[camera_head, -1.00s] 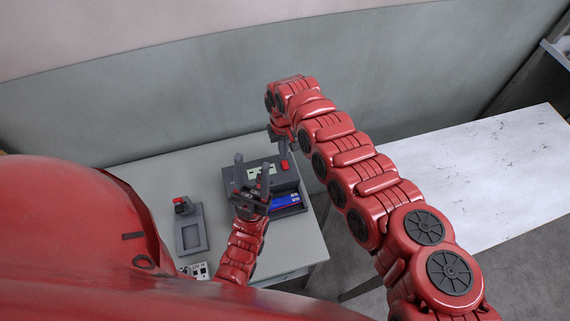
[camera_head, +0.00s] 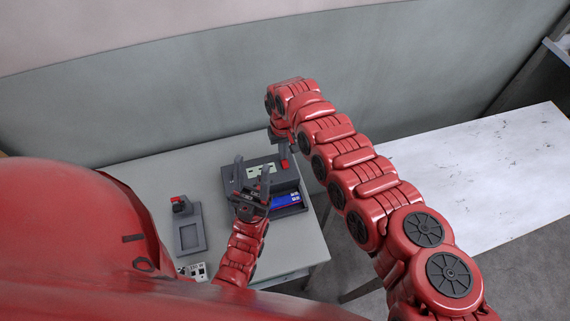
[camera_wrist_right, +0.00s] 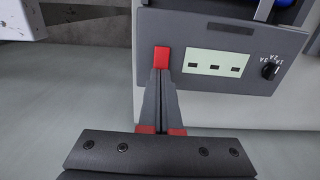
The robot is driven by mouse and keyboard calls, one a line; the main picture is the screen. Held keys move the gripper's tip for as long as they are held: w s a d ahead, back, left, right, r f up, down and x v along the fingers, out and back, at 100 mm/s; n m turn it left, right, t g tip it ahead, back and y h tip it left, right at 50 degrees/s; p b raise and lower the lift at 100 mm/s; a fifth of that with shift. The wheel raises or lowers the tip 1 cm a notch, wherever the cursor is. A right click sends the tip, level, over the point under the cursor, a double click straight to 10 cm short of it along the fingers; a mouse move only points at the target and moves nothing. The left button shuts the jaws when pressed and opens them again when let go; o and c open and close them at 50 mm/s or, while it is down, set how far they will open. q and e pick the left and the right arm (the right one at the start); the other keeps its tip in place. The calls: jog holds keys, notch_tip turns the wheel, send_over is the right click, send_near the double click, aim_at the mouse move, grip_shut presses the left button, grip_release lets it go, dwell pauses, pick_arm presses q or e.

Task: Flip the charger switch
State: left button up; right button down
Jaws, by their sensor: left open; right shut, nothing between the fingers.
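The charger (camera_head: 233,185) is a dark grey box on the table. In the right wrist view its panel (camera_wrist_right: 215,35) shows a pale display strip (camera_wrist_right: 216,64), a round knob (camera_wrist_right: 270,70) and a red switch (camera_wrist_right: 162,54). My right gripper (camera_wrist_right: 159,73) is shut and empty, its tips at the lower end of the red switch; I cannot tell if they touch it or which way the switch is set. In the head view, my right gripper (camera_head: 284,148) is above the switch. My left gripper (camera_head: 252,163) is open and empty above the charger's near side.
Blue batteries (camera_head: 285,200) lie in the charger's open tray. A separate grey device (camera_head: 190,236) with a red-topped part (camera_head: 179,203) lies to the left. A small plate with dark marks (camera_head: 192,271) is at the near left. The table (camera_head: 150,171) has free room behind.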

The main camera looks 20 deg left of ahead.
jog(key=shift+f, duration=0.4)
jog(key=shift+r, duration=0.15)
notch_tip(320, 180, up, 7)
jog(key=p, duration=0.5)
jog(key=shift+s, duration=0.1)
